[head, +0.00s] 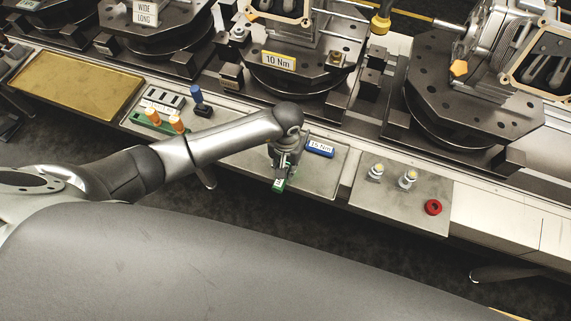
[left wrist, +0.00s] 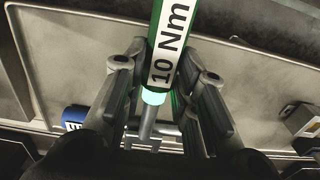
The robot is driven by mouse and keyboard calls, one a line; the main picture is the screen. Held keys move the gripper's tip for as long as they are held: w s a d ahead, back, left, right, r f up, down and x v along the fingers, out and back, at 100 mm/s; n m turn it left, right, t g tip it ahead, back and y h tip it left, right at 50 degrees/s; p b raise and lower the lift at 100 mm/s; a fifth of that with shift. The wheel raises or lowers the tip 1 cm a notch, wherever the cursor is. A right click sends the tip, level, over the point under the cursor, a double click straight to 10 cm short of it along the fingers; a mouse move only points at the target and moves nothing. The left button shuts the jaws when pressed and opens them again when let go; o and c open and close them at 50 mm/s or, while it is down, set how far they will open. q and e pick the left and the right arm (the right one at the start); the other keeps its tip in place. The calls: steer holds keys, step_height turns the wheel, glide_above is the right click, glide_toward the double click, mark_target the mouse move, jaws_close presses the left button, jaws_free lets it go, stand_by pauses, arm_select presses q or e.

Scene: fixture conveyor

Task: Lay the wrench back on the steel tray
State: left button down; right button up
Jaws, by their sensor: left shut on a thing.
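My left gripper (head: 284,168) is over the steel tray (head: 322,178), shut on a green wrench (head: 279,184) whose end shows below the fingers. In the left wrist view the wrench (left wrist: 171,48) carries a white "10 Nm" label and runs between the two fingers (left wrist: 158,98), with a pale green ring and a grey shaft below it. The tray (left wrist: 60,50) fills the background there. Whether the wrench touches the tray is unclear. My right gripper is not in view.
A blue tool (head: 320,148) labelled "15 Nm" lies on the tray, right of my left gripper. Dark fixtures (head: 300,70) line the back.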

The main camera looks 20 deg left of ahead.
arm_select(q)
steer(key=shift+w+f, duration=0.1)
steer(key=shift+f, duration=0.2)
steer(key=c, duration=1.2)
jaws_free()
steer(key=shift+o, duration=0.2)
steer(key=shift+r+p, duration=0.55)
steer(key=shift+r, duration=0.15)
step_height(320, 180, up, 12)
steer(key=b, duration=0.2)
steer(key=shift+f+b, duration=0.25)
steer(key=shift+b, duration=0.15)
